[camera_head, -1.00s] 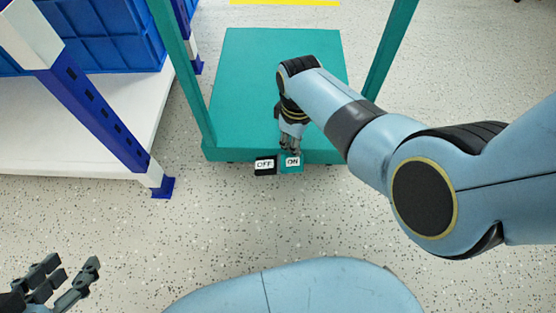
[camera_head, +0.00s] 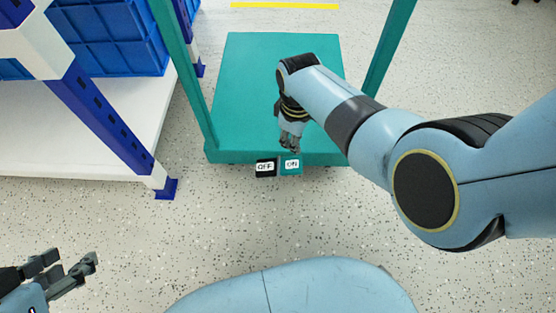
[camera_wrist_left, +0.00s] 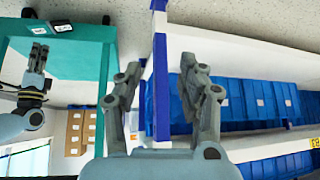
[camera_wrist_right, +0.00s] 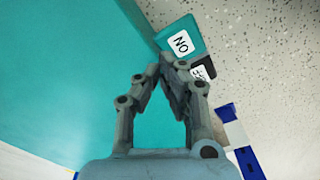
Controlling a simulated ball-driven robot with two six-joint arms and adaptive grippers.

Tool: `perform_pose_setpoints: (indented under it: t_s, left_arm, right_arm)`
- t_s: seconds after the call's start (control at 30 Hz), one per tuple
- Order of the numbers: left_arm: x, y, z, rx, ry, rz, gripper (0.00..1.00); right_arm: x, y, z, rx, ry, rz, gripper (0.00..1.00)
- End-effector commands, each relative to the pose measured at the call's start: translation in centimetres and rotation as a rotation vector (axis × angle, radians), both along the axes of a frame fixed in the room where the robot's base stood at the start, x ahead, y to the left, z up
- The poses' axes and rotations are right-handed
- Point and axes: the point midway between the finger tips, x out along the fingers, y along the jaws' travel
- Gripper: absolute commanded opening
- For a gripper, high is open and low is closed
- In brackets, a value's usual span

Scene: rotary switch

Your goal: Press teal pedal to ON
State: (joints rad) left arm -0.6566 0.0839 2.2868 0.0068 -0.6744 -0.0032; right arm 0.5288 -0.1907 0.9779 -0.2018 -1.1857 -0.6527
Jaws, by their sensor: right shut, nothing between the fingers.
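The teal pedal (camera_head: 291,170), labelled ON, juts from the near edge of the teal cart, right of the black OFF pedal (camera_head: 266,173). In the right wrist view the teal pedal (camera_wrist_right: 194,36) lies just beyond the fingertips, its label unobstructed. My right gripper (camera_head: 291,150) is shut and empty, pointing down at the cart's edge just behind the teal pedal. A gap to the pedal shows in the right wrist view (camera_wrist_right: 160,66). How far the pedal is pressed I cannot tell. My left gripper (camera_head: 88,265) is open and empty, far left; its fingers are spread in the left wrist view (camera_wrist_left: 160,70).
The cart deck (camera_head: 240,90) is bare, with teal uprights (camera_head: 180,75) on both sides. A white shelf (camera_head: 100,135) with blue posts and blue bins (camera_head: 110,40) stands at the left. The speckled floor (camera_head: 240,225) in front of the pedals is clear.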

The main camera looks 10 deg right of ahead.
Motion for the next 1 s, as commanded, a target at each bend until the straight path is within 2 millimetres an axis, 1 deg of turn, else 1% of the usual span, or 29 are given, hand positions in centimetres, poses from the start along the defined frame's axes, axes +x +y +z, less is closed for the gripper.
perform_pose_setpoints:
  t_s: [0.03,0.3,0.53,0.73,1.0]
  left_arm:
    - [0.2,0.0,0.8,0.0,0.017,0.0,0.4]
    - [-0.7,0.0,3.3,0.003,0.17,0.001,0.4]
    - [-2.0,0.2,4.6,0.011,0.292,0.002,0.4]
    - [-2.9,0.3,5.2,0.014,0.356,0.003,0.4]
    - [-3.0,0.3,5.0,0.014,0.361,0.003,0.4]
  right_arm:
    - [0.1,0.0,0.6,0.0,-0.003,0.0,0.0]
    - [0.1,0.0,2.2,0.0,-0.003,0.0,0.0]
    - [0.2,0.0,3.8,-0.001,-0.004,0.0,0.0]
    - [0.1,0.0,4.2,0.0,-0.001,0.0,0.0]
    - [0.0,0.0,4.1,0.0,0.0,0.0,0.0]
